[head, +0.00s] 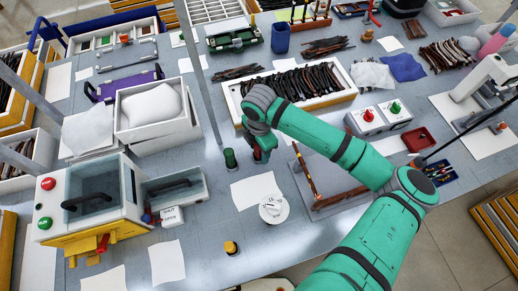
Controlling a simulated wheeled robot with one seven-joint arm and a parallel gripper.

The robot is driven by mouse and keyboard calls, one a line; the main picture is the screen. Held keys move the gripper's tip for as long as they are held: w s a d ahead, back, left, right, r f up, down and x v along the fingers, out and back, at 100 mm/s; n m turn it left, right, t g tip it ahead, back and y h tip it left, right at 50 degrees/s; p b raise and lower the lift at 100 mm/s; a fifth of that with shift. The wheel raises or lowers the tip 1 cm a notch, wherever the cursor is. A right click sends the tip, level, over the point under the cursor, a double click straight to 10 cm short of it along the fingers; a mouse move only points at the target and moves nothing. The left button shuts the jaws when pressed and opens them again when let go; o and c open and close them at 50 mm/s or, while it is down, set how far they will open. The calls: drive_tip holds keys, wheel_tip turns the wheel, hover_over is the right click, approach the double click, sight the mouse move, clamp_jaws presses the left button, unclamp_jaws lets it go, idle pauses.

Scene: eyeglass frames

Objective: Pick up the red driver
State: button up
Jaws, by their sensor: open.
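My green arm reaches in from the lower right, and its grey wrist hangs over the middle of the table in the head view. My gripper (263,143) points down below the wrist, open, with its fingers mostly hidden. A small red upright thing (257,155), which looks like the red driver, shows right at the fingertips. It is largely covered by the gripper, and I cannot tell whether the fingers are around it or beside it. A dark green upright driver-like thing (230,158) stands just to the left, apart from the gripper.
A white tray of dark frame parts (345,91) lies behind the wrist. A white round dial (273,209) and paper sheet (252,190) lie in front. A white machine with red and green buttons (60,222) stands at left. A wooden-edged board (305,172) lies right of the gripper.

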drive_tip(key=shift+f, duration=0.1)
drive_tip(key=shift+c, duration=0.2)
clamp_jaws()
